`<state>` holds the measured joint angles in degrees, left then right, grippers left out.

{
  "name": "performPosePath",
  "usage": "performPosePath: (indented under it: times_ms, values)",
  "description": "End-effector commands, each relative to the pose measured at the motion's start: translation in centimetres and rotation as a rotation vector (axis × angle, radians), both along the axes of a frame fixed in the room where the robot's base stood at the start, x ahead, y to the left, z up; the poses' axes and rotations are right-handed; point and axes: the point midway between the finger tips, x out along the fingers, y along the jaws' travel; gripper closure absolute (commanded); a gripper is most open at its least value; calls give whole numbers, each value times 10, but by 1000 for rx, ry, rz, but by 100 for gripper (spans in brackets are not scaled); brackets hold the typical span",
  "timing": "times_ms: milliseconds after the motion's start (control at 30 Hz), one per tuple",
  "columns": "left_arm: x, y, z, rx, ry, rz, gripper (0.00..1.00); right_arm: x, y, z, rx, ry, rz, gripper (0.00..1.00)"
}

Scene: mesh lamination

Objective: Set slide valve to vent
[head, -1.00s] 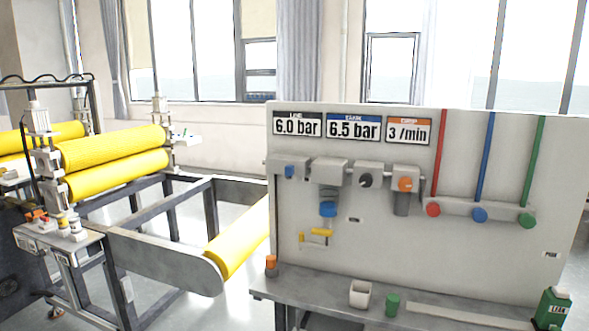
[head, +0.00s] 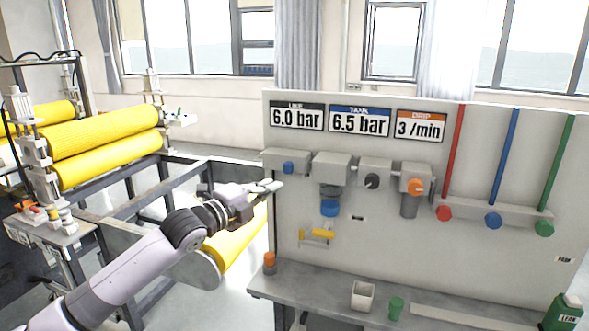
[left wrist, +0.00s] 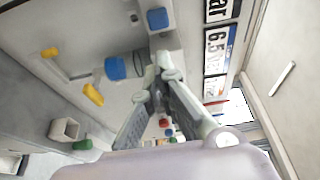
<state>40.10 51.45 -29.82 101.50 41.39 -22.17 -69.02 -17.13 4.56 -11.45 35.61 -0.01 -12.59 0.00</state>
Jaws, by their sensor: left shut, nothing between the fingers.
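The grey panel (head: 330,262) carries a row of valve blocks. At the row's left end is a grey block with a blue piece on its front (head: 288,168); I take this for the slide valve but cannot read a label or its position. The blue piece also shows in the left wrist view (left wrist: 157,18). My left gripper (head: 278,185) is shut and empty, just below and left of that block in the head view; I cannot tell the gap in depth. Its fingers (left wrist: 163,62) point toward the panel in the left wrist view. My right gripper is not in view.
A blue-bottomed filter bowl (head: 329,208), a yellow-handled valve (head: 323,234), a dark dial (head: 372,181) and an orange knob (head: 416,187) share the panel. Signs read 6.0 bar, 6.5 bar and 3 /min.

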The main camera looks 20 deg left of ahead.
Motion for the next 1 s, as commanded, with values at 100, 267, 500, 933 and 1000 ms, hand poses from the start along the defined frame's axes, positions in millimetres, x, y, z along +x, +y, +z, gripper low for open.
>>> performPosePath:
  times_ms: [100, 267, 500, 933, 1000]
  values:
    - [-1, -1, 2, 6, -4, -4, 100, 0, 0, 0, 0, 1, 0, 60]
    - [-1, -1, 2, 4, -4, -2, 100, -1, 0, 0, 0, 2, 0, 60]
    - [13, -5, 5, -1, -3, -1, 100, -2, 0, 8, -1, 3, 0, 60]
    - [80, -32, 4, 0, -2, -2, 100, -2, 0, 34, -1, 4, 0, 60]
    - [86, -34, 4, 0, -2, -2, 100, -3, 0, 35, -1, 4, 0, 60]
